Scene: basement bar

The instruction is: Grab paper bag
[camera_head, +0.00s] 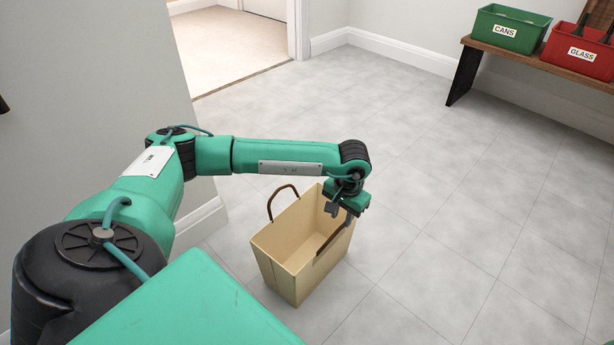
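An open, empty tan paper bag (287,271) stands upright on the floor in the middle of the view. One brown handle (270,206) arches up from its far left rim. The other brown handle (330,243) lies folded down at the right side. My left gripper (341,212) points down over the bag's right rim, close to the folded handle. Its fingers appear apart, with nothing clearly held. Whether a finger touches the handle or rim cannot be told. My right gripper is not in view.
A wooden bench (545,62) at the upper right holds a green CANS bin (508,30) and a red GLASS bin (579,52). A grey wall (95,90) stands at the left, with a doorway behind it. The tiled floor right of the bag is clear.

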